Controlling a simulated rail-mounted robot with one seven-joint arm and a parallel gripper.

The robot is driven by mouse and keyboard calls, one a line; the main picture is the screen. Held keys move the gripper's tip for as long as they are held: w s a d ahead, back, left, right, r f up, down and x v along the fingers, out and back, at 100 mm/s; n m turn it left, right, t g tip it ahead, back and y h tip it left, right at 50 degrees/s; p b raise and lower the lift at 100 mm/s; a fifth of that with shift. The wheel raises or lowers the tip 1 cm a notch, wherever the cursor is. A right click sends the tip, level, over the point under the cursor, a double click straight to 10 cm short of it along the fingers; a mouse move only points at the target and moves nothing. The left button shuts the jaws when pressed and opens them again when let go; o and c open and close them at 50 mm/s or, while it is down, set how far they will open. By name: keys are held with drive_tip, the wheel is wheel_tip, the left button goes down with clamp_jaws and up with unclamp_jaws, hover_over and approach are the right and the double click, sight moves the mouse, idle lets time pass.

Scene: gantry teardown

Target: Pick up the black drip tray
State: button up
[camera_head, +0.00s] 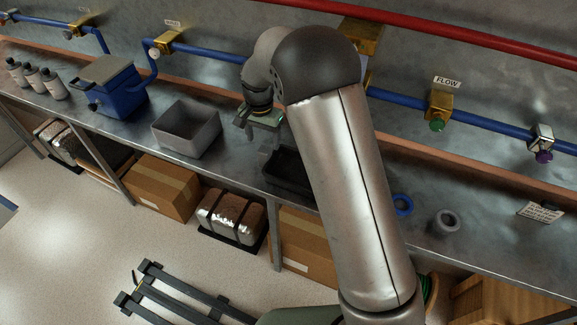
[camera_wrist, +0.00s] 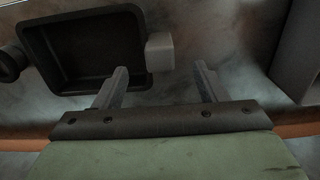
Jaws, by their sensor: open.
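The black drip tray (camera_head: 285,172) lies on the metal bench, partly hidden behind my arm in the head view. In the wrist view the shallow rectangular tray (camera_wrist: 88,48) fills the upper left. A pale grey block (camera_wrist: 160,52) sits at its near side edge, like a grip. My gripper (camera_wrist: 160,86) is open, with nothing between its fingers. The grey block lies ahead of the gap between the fingertips. The left finger overlaps the tray's edge in the picture; contact cannot be told.
A grey open bin (camera_head: 187,128) stands left of the tray, with a blue box (camera_head: 118,92) beyond it. A blue ring (camera_head: 402,205) and grey cup (camera_head: 446,222) are right of my arm. A blue pipe (camera_head: 395,98) runs along the wall. A dark round part (camera_wrist: 10,62) is at the tray's far side.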

sight(265, 149)
drive_tip(key=shift+d+f+p, duration=0.15)
drive_tip(key=shift+f+p, duration=0.8)
drive_tip(key=shift+f, duration=2.6)
drive_tip(key=c, duration=1.2)
